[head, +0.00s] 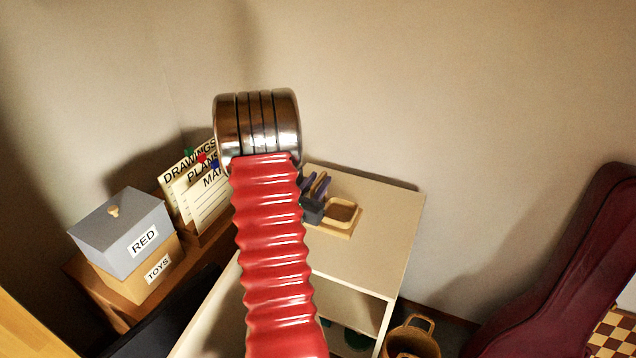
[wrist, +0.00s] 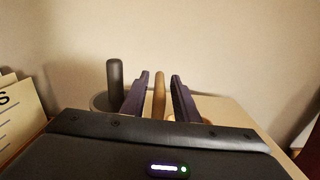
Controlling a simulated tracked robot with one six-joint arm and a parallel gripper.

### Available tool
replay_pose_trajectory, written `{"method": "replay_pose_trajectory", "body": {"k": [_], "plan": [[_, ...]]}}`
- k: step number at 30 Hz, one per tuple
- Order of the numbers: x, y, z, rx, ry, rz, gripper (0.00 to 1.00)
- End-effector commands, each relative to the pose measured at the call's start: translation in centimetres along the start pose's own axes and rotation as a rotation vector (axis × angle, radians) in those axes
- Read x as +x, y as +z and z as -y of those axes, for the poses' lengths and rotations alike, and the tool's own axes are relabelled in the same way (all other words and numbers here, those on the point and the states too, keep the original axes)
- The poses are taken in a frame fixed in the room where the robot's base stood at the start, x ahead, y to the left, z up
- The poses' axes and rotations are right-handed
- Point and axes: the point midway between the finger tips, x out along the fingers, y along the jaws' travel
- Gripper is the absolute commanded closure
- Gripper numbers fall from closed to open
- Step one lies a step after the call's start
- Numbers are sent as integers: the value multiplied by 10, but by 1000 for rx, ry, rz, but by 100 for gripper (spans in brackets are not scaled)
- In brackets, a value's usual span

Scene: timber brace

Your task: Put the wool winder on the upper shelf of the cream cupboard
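The cream cupboard (head: 375,245) stands in the middle of the head view, partly behind my arm. An open shelf space (head: 345,303) shows below its top. My gripper (head: 316,184) is over the cupboard top. In the wrist view, its two dark fingers (wrist: 159,75) stand apart on either side of an upright tan piece (wrist: 159,95), with narrow gaps showing at both sides. This piece may be part of the wool winder, but I cannot tell for sure. Its lower end is hidden by my gripper's body.
A wooden square tray (head: 341,212) lies on the cupboard top. A dark grey post (wrist: 113,78) stands left of my fingers. Boxes (head: 125,240) and a card rack (head: 195,185) are at left. A basket (head: 412,338) and a dark red case (head: 570,270) stand at right.

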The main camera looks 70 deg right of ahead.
Motion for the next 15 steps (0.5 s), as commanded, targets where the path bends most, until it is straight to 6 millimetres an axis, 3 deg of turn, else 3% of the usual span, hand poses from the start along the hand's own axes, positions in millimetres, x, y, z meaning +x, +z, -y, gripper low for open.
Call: {"method": "replay_pose_trajectory", "body": {"k": [11,15], "plan": [[0,2,0,0,0,1,69],[-11,1,-1,0,2,-1,69]]}}
